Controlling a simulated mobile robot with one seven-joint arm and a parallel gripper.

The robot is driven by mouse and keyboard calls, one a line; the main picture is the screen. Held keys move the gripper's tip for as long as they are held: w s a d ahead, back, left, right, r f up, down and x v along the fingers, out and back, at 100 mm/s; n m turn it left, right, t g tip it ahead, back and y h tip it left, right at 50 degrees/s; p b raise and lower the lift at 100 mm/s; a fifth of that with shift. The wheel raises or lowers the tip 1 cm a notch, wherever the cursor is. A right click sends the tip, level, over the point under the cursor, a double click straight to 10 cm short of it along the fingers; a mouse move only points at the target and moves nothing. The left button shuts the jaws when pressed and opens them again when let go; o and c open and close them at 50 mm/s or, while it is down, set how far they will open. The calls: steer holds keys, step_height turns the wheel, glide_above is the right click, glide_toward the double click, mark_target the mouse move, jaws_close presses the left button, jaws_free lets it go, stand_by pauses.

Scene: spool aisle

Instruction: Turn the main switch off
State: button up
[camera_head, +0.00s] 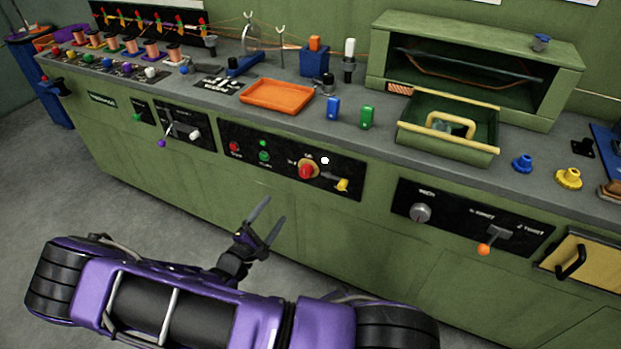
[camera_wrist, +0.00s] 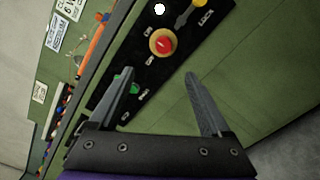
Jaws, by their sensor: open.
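The likely main switch is a red rotary knob on a yellow round base (camera_head: 306,171) on the black middle panel of the green bench front. In the wrist view this red knob (camera_wrist: 162,43) lies just beyond my fingertips, roughly between them in the picture. My gripper (camera_head: 272,211) is open and empty, in front of the bench and below the panel. It also shows in the wrist view (camera_wrist: 160,76), with both fingers apart and not touching the knob. The panel lettering is too small to read surely in the head view.
Beside the knob are a white round lamp (camera_head: 325,160), a yellow piece (camera_head: 342,185) at its right, and green (camera_head: 264,156) and red (camera_head: 234,146) buttons at its left. A panel with a grey dial (camera_head: 420,213) is further right. The floor at left is clear.

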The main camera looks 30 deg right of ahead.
steer(key=b, duration=0.2)
glide_toward(304, 175)
steer(key=x, duration=0.9)
steer(key=shift+w+d, duration=0.15)
steer(key=shift+d, duration=0.1)
jaws_close()
